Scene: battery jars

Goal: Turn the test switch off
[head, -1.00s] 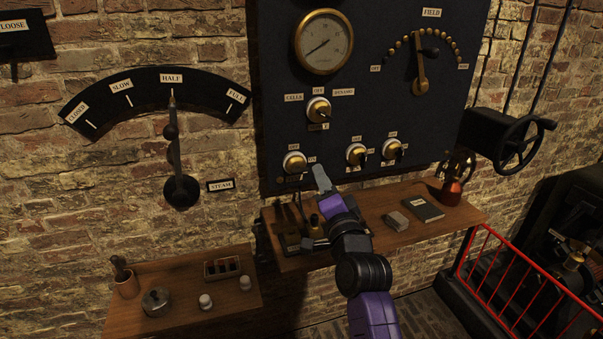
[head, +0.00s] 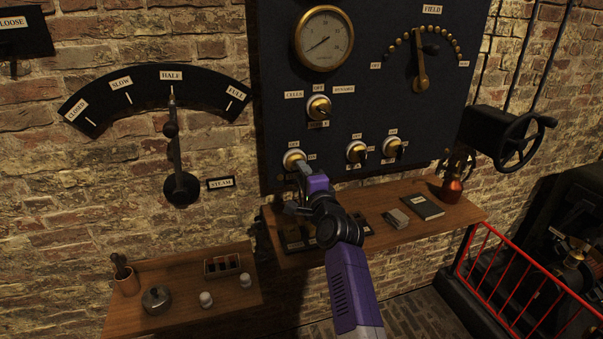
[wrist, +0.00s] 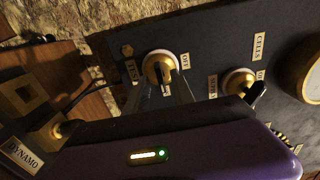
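The test switch (head: 293,160) is a brass knob with a black lever on a white round plate, low on the left of the dark panel. An OFF label is above it and an ON label to its right. In the wrist view the switch (wrist: 159,68) shows TEST and OFF labels beside it, and its lever points roughly toward the ON side. My gripper (head: 301,172) is just in front of and below the switch. In the wrist view its two grey fingers (wrist: 160,92) are apart, one on each side of the knob's near edge. Contact cannot be told.
The cells/dynamo switch (head: 318,108) is above, and two similar switches (head: 356,152) (head: 392,147) are to the right. A wooden shelf (head: 375,235) with small items lies under the panel. The steam lever (head: 178,170) is on the wall at left.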

